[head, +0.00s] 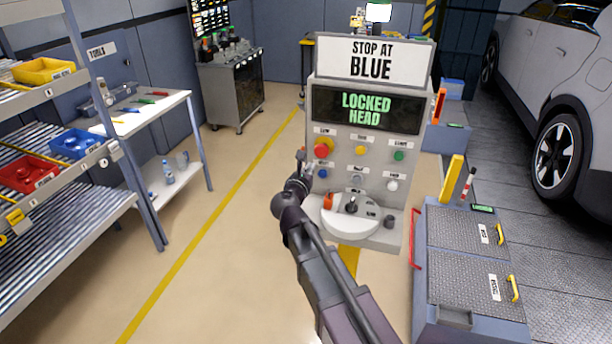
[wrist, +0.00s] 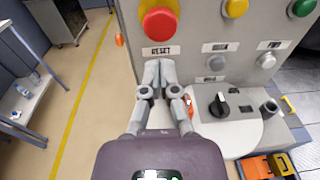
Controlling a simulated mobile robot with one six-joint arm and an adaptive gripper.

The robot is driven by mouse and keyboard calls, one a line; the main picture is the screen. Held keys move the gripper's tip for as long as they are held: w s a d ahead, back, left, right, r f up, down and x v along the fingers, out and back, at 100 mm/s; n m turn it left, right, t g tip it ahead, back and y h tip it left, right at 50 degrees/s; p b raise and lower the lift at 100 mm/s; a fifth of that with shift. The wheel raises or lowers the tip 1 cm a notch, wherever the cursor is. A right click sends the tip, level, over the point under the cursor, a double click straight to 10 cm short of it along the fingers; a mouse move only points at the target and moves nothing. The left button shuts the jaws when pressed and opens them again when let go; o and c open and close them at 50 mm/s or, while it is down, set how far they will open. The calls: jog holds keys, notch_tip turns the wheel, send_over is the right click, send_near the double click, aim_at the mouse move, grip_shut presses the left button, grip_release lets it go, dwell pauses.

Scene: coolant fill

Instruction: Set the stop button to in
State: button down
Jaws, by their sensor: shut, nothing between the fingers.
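The stop button is a red mushroom button (head: 322,150) on a yellow base, at the upper left of the grey panel's buttons. In the wrist view the red button (wrist: 160,25) is large at the top, standing out from its yellow collar. I cannot tell whether it is in or out. My gripper (wrist: 158,70) is shut and empty, its fingertips just below the red button in the picture, over the panel under a label reading RESET. I see no contact with the red button. In the head view my gripper (head: 304,165) is at the panel's left edge.
The grey panel (head: 345,225) also bears a yellow, a green, a blue and white buttons, and a black knob (wrist: 218,104) on a shelf. Its display (head: 367,110) reads LOCKED HEAD; a sign above reads STOP AT BLUE. Floor left of the panel is clear.

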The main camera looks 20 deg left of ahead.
jog(key=shift+w+d+f, duration=0.15)
jog(key=shift+w, duration=1.85)
jog(key=shift+w+d+f, duration=0.1)
jog(key=shift+w+d, duration=0.05)
jog(key=shift+w, duration=1.8)
jog(key=shift+w, duration=1)
jog(key=shift+s+r, duration=0.1)
jog(key=shift+s+d, duration=0.1)
jog(key=shift+s, duration=0.25)
send_near(320, 152)
jog(key=s, duration=0.4)
jog(key=shift+s+r+p, duration=0.25)
jog(key=shift+s+p, duration=0.05)
jog(key=shift+s, duration=0.05)
